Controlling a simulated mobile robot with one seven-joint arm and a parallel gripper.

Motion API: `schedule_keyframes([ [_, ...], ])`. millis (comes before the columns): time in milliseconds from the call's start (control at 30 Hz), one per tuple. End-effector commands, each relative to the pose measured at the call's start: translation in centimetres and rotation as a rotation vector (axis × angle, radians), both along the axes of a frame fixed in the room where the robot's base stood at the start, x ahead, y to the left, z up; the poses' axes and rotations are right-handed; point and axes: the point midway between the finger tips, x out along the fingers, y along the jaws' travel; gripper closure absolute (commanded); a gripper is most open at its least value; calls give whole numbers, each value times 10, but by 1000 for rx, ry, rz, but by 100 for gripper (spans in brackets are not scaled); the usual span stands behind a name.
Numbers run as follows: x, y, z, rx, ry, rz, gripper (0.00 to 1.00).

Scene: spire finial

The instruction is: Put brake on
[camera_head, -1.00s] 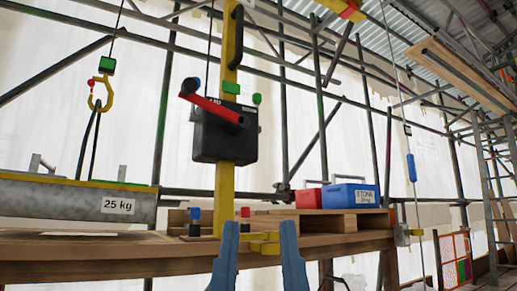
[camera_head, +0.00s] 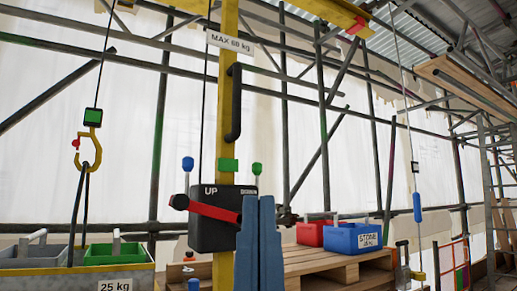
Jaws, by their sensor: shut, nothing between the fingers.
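The black winch box (camera_head: 212,232) is on a yellow post (camera_head: 229,100), marked "UP", with a second small label too small to read. I cannot tell which part is the brake. My gripper (camera_head: 259,200) is shut and empty, its blue fingers upright in front of the box's right edge and hiding part of it. I cannot tell whether they touch it.
A yellow hook (camera_head: 94,150) hangs at left above a grey bin marked "25 kg" (camera_head: 115,286). Red (camera_head: 311,234) and blue (camera_head: 352,239) boxes stand on a pallet (camera_head: 335,264) at right. A black handle (camera_head: 234,102) is on the post. Scaffold tubes stand behind.

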Motion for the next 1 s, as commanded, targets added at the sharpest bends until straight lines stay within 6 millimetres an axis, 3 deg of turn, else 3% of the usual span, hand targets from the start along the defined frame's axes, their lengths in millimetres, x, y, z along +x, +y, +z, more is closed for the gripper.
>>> schedule_keyframes([
  [33,0,0,36,1,0,1,100],
  [1000,0,1,358,4,1,7,100],
])
